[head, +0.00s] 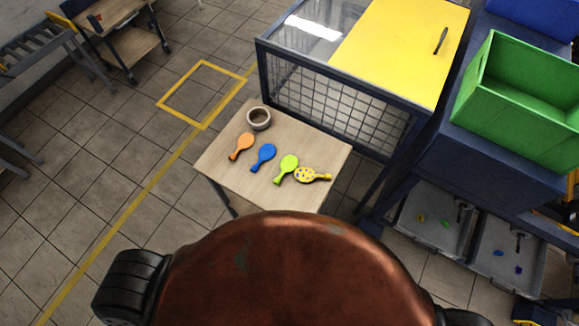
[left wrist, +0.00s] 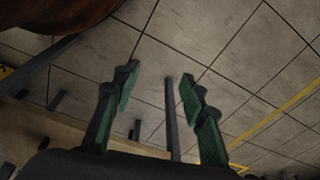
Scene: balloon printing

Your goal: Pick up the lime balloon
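The lime balloon (head: 287,167) lies flat on a small wooden table (head: 222,171) in the head view, between a blue balloon (head: 263,156) and a yellow patterned balloon (head: 312,175). An orange balloon (head: 242,146) lies at the left of the row. My left gripper (left wrist: 157,85) shows only in the left wrist view, with its green fingers spread wide and nothing between them. Tiled floor and a table edge show beyond it. Neither gripper is in the head view, and my right gripper is not seen.
A round cup-like container (head: 259,118) stands at the table's back corner. A caged frame with a yellow top (head: 395,50) stands right behind the table. A green crate (head: 520,100) is on the blue unit at right. The floor left of the table is clear.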

